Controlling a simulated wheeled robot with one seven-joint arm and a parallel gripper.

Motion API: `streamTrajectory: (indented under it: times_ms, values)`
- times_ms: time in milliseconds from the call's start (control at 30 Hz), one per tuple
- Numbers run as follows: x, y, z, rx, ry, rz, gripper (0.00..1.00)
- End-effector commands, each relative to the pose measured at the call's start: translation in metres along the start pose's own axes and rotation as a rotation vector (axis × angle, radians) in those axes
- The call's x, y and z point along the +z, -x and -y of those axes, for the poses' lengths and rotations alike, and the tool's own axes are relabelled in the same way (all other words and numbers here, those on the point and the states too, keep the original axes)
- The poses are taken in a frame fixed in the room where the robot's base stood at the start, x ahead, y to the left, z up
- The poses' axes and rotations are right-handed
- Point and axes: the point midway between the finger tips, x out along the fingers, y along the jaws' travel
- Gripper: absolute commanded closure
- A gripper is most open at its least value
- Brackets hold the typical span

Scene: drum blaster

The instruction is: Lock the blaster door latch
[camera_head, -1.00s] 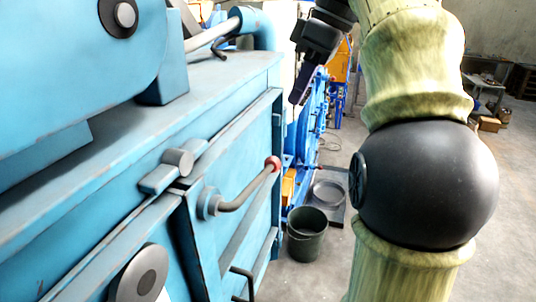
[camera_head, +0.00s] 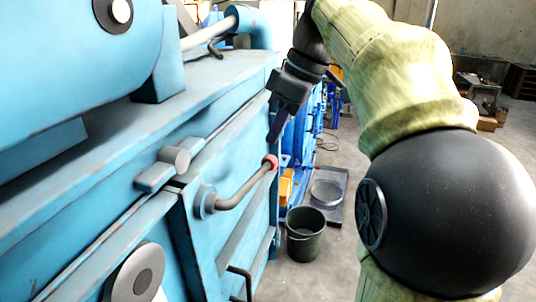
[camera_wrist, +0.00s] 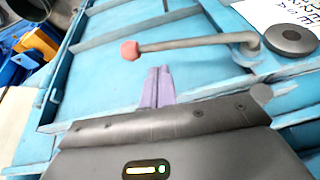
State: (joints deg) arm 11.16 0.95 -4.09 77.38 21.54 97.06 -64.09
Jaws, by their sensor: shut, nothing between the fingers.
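The blaster (camera_head: 120,150) is a large light-blue machine filling the left of the head view. Its door latch (camera_head: 240,192) is a bent grey-brown rod from a round pivot, with a red knob at its far end. My gripper (camera_head: 274,138) is shut and empty, fingers pointing down just above the red knob in the head view. In the wrist view its purple fingertips (camera_wrist: 158,72) are below the rod, near the knob; I cannot tell whether they touch it.
A dark bucket (camera_head: 305,232) and a tray holding a round pan (camera_head: 327,193) stand on the floor beyond the door. A lower bent handle (camera_head: 240,284) sticks out of the door. Open concrete floor lies right of the machine.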

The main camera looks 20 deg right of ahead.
Motion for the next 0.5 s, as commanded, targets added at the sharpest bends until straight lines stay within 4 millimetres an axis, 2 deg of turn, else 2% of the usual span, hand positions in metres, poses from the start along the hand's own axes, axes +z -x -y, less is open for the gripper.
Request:
streamTrajectory:
  times_ms: [100,500]
  values:
    - [0.000,-0.016,0.001,-0.003,0.000,0.002,1.00]
    - [0.006,-0.051,0.006,-0.002,0.001,0.001,1.00]
